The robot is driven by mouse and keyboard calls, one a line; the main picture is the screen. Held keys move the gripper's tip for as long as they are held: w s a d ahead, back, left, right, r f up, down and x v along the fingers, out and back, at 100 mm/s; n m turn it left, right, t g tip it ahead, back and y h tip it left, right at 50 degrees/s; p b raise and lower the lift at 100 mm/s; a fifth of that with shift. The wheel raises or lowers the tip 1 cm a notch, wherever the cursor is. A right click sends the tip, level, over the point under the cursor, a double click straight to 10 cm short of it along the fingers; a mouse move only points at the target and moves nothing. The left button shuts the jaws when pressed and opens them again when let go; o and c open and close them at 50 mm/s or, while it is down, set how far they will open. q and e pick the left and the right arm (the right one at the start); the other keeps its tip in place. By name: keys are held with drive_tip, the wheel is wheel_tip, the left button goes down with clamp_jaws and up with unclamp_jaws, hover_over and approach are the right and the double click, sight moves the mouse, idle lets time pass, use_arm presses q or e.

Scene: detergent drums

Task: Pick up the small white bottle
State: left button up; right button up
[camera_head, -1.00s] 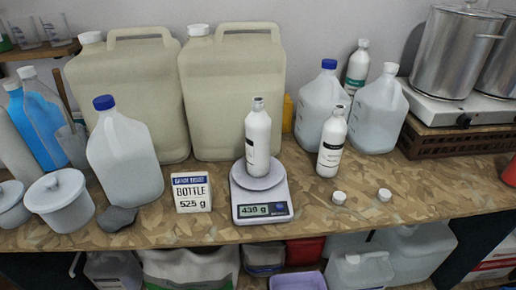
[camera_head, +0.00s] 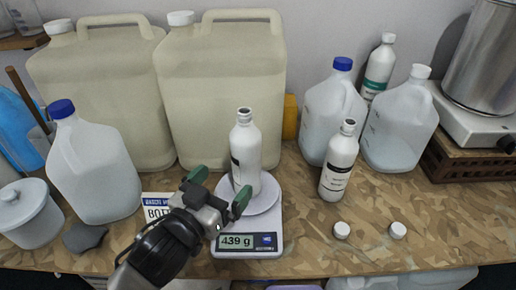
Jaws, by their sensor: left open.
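A small white bottle (camera_head: 245,148) without a cap stands upright on the round pan of a kitchen scale (camera_head: 262,222), whose display reads 439 g. A second small white bottle (camera_head: 339,165) with a dark label, also uncapped, stands on the bench to the right of the scale. My left gripper (camera_head: 221,188) is open, with green fingertips, at the front left of the bottle on the scale. One finger overlaps the bottle's lower front in the picture; I cannot tell whether it touches. My right gripper is not in view.
Two white caps (camera_head: 342,230) lie at the front right. Large beige canisters (camera_head: 222,95) stand behind the scale. A blue-capped jug (camera_head: 95,170) stands left, and more jugs (camera_head: 398,125) stand right. A bottle sign (camera_head: 155,205) is partly hidden by my arm.

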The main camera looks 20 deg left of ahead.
sight(238, 165)
use_arm(q)
drive_tip(key=shift+w+d+r, duration=0.1)
drive_tip(key=shift+w+r, duration=0.05)
drive_tip(key=shift+w, duration=0.3)
drive_tip(key=x, duration=0.2)
drive_tip(key=shift+w+d+p, duration=0.1)
drive_tip(key=shift+w+p, duration=0.25)
drive_tip(key=shift+w, duration=0.3)
drive_tip(key=p+x, duration=0.1)
drive_tip(key=x, duration=0.3)
drive_tip(key=shift+w+p, duration=0.15)
drive_tip(key=shift+p, duration=0.25)
drive_tip(key=shift+w+d, duration=0.15)
drive_tip(key=shift+w, duration=0.35)
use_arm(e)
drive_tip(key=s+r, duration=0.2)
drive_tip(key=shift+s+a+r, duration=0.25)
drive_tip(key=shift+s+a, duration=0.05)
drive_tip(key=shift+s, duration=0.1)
use_arm(q)
drive_tip(key=shift+s, duration=0.1)
drive_tip(key=c, duration=1.3)
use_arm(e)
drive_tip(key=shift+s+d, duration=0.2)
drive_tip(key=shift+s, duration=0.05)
